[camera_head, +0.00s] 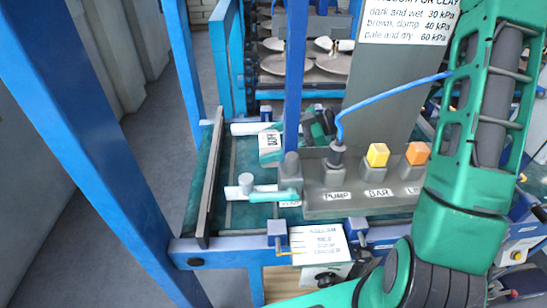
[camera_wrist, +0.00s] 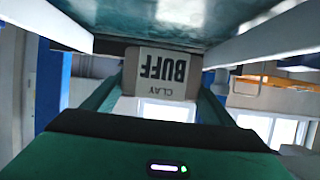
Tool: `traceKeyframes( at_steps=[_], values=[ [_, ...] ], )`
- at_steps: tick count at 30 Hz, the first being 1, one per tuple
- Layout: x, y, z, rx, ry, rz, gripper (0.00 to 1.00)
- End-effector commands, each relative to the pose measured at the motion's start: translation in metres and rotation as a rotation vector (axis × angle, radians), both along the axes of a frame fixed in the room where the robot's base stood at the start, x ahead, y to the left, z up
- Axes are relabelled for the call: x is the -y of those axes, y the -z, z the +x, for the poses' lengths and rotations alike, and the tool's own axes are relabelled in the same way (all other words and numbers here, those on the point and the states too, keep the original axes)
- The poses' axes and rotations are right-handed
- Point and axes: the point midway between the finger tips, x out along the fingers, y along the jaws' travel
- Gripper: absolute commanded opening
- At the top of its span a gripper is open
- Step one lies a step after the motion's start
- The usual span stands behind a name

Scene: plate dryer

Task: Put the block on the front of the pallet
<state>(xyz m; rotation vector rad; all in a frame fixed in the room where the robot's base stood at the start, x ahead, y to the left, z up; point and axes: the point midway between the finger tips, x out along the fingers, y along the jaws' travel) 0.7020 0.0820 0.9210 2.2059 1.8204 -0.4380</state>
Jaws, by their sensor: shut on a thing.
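A pale block (camera_head: 270,143) is held over the teal deck (camera_head: 240,160) in the head view. In the wrist view the block (camera_wrist: 158,73) reads "CLAY BUFF" upside down. My gripper (camera_wrist: 160,92) is shut on it, with one green finger on each side. In the head view my gripper is partly hidden behind the blue post and the grey panel. The deck fills the top of the wrist view, with a white bar on each side. I cannot tell for certain which part is the pallet, or whether the block touches the deck.
A blue upright post (camera_head: 293,80) stands close to the block. A grey control box (camera_head: 345,190) with yellow and orange buttons is nearer me. Plates (camera_head: 285,64) sit on racks behind. The deck's left part is clear up to a dark rail (camera_head: 210,175).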

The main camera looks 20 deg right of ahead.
Motion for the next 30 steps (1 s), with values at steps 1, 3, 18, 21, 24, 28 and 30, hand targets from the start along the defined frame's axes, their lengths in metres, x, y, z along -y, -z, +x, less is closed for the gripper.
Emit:
traceKeyframes(
  at_steps=[1, 3, 18, 21, 24, 28, 30],
  values=[
    [0.0, 0.005, 0.0, -0.002, 0.001, 0.003, 0.35],
    [0.002, 0.01, 0.0, 0.0, 0.004, 0.002, 0.35],
    [0.003, 0.054, 0.0, -0.001, 0.006, 0.001, 0.35],
    [0.003, 0.055, 0.0, 0.0, 0.005, 0.0, 0.35],
    [0.003, 0.055, 0.0, 0.0, 0.005, 0.0, 0.35],
    [0.004, 0.055, 0.0, -0.001, 0.007, -0.002, 0.97],
    [0.004, 0.055, 0.0, -0.001, 0.007, -0.002, 0.97]
  ],
)
